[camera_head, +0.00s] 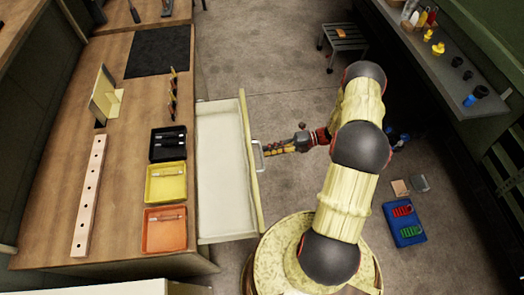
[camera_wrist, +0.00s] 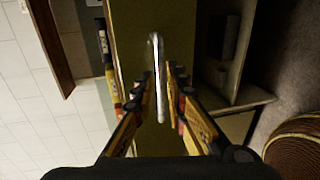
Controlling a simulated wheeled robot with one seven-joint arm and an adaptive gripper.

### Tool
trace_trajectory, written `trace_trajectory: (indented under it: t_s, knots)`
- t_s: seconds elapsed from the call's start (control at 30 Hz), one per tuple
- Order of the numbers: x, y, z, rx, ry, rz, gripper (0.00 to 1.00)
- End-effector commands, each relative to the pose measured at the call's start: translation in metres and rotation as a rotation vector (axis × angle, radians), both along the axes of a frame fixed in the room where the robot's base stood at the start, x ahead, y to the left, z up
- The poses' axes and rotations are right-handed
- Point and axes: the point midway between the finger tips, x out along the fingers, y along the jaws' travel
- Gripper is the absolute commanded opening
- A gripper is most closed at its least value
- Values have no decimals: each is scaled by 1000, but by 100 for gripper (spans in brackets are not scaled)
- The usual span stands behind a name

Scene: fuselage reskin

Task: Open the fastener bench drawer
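The wooden fastener bench (camera_head: 120,115) runs along the left of the head view. Its drawer (camera_head: 222,160) stands pulled out to the right, showing a pale, empty-looking interior. The yellowish drawer front (camera_head: 250,165) carries a light metal handle (camera_head: 258,156). My gripper (camera_head: 270,149) reaches the handle from the right. Exact finger contact is hard to see.
On the bench top are a black tray (camera_head: 167,144), a yellow tray (camera_head: 165,183), an orange tray (camera_head: 164,229) and a strip with holes (camera_head: 88,197). A blue case (camera_head: 404,223) lies on the floor at right. A stool (camera_head: 343,38) stands at the back.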

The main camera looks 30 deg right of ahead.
Motion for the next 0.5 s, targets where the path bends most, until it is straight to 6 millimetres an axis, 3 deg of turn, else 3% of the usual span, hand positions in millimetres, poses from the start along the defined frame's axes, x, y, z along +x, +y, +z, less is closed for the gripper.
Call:
trace_trajectory:
  t_s: [0.2, 0.5]
  knots:
    - [-15, -43, 9, -1, -1, -3, 14]
    - [-26, -71, 16, 0, 0, 0, 14]
